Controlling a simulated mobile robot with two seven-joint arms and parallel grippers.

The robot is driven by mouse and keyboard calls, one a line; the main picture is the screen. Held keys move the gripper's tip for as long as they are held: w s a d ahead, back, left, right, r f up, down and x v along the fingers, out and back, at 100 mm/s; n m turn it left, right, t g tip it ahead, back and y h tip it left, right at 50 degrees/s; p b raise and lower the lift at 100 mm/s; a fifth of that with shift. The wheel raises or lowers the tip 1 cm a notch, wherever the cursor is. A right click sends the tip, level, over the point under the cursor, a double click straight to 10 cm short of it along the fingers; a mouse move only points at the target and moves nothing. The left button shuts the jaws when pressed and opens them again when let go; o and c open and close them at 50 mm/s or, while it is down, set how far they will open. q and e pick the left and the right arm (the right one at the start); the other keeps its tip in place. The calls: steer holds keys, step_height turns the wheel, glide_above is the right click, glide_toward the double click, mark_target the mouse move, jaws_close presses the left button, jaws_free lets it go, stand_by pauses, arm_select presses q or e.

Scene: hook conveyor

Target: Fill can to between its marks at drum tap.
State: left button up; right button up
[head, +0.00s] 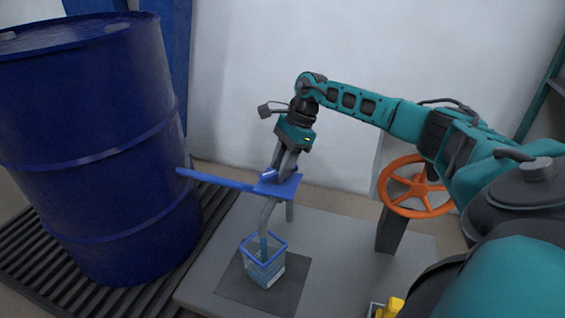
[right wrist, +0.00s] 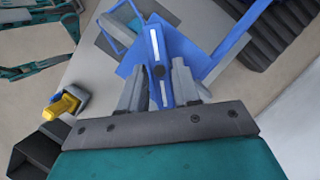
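A clear square can (head: 278,273) with a blue rim stands on a dark mat under the tap's grey curved spout (head: 268,216). A blue stream runs from the spout into the can, and bluish liquid shows in its lower part. I cannot make out the marks or the exact level. The blue drum (head: 90,140) stands at left, with a blue pipe (head: 215,181) leading to the tap plate. My right gripper (head: 283,172) is at the tap, its fingers on both sides of the blue tap handle (right wrist: 163,50), seemingly closed on it. My left gripper is out of view.
The grey bench top (head: 335,240) holds the dark mat (head: 235,283). An orange handwheel (head: 415,186) on a post stands right of the can. A yellow object (head: 390,308) sits at the front edge. A dark slatted grating (head: 40,270) lies under the drum.

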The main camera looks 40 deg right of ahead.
steer(key=shift+o, duration=1.4)
steer(key=p+v, duration=0.2)
steer(key=v, duration=1.1)
